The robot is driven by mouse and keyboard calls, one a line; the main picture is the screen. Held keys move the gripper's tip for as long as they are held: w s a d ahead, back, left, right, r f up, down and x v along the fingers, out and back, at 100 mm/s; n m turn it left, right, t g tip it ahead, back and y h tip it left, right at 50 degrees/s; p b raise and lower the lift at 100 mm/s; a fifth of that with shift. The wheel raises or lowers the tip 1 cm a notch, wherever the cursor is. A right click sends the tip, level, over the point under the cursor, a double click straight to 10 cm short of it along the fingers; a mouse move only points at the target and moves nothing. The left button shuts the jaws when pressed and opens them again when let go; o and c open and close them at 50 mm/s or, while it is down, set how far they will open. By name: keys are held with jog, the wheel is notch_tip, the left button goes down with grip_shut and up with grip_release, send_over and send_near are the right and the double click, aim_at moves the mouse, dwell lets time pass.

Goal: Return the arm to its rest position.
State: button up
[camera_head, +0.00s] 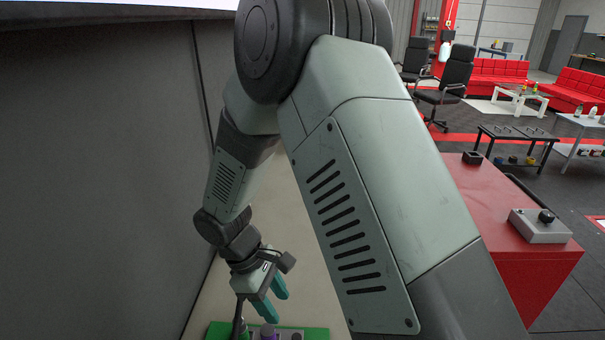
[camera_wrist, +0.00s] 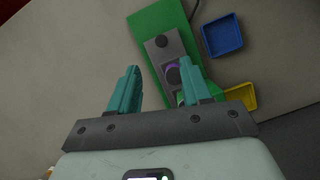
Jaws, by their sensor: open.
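My gripper (camera_head: 275,298) is at the lower middle of the head view, its teal fingers pointing down toward the bench. In the wrist view my gripper (camera_wrist: 160,90) has its two teal fingers well apart with nothing held between them. Beyond the fingers, the wrist view shows a green board (camera_wrist: 158,22) with a grey control box (camera_wrist: 160,52) on it, which has a dark round knob with a purple ring. The right finger overlaps the lower part of the board in that view. My arm covers the middle of the head view.
A blue tray (camera_wrist: 222,37) and a yellow tray (camera_wrist: 243,96) are beside the green board. A dark wall panel (camera_head: 90,170) stands left of my arm. A red bench (camera_head: 480,200) on the right holds a grey box with a black knob (camera_head: 540,226).

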jog(key=d+r+m+t+y, duration=0.1)
jog(key=d+r+m, duration=0.4)
jog(key=r, duration=0.5)
jog(key=d+r+m+t+y, duration=0.1)
jog(key=d+r+m, duration=0.1)
jog(key=d+r, duration=0.6)
jog(key=s+d+r+m+t+y, duration=0.1)
jog(key=s+d+r+m+t, duration=0.1)
jog(key=s+r, duration=0.4)
jog(key=s+d+r+m+t+y, duration=0.1)
jog(key=s+d+r+m+t, duration=0.1)
jog(key=s+d+r+m, duration=0.2)
jog(key=s+r+m, duration=0.1)
jog(key=s+r, duration=0.1)
jog(key=s, duration=0.1)
jog(key=shift+r+m+t, duration=0.2)
jog(key=shift+m+t, duration=0.1)
jog(key=shift+m, duration=0.1)
